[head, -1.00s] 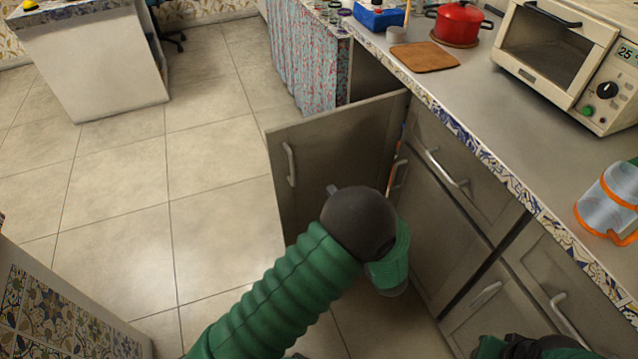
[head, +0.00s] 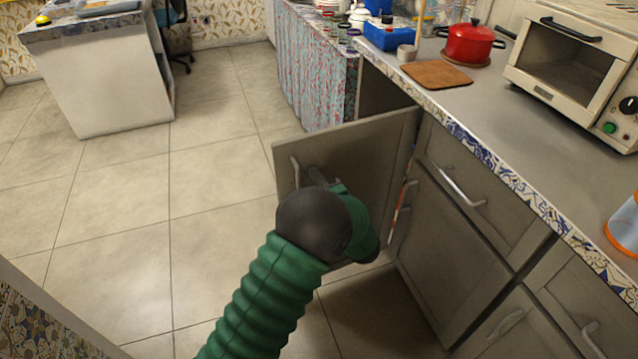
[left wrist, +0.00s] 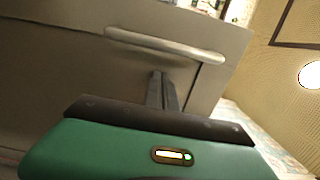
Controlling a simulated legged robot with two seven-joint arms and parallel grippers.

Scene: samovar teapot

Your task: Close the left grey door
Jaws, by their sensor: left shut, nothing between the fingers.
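The left grey door (head: 372,150) stands swung open from the counter's cabinet front, out over the floor. Its metal handle (head: 296,174) is near its free edge, and the handle also shows in the left wrist view (left wrist: 165,45). My left gripper (head: 318,177) is in front of the door's face, to the right of the handle. In the left wrist view its fingers (left wrist: 157,82) are together and empty, just below the handle. I cannot tell whether the fingertips touch the door. My wrist hides the door's lower part. My right gripper is not in view.
The counter (head: 490,115) runs along the right, with a red pot (head: 468,44), a cutting board (head: 436,74) and an oven (head: 560,62). Other cabinet doors and drawers below it are shut. The tiled floor (head: 150,220) to the left is clear.

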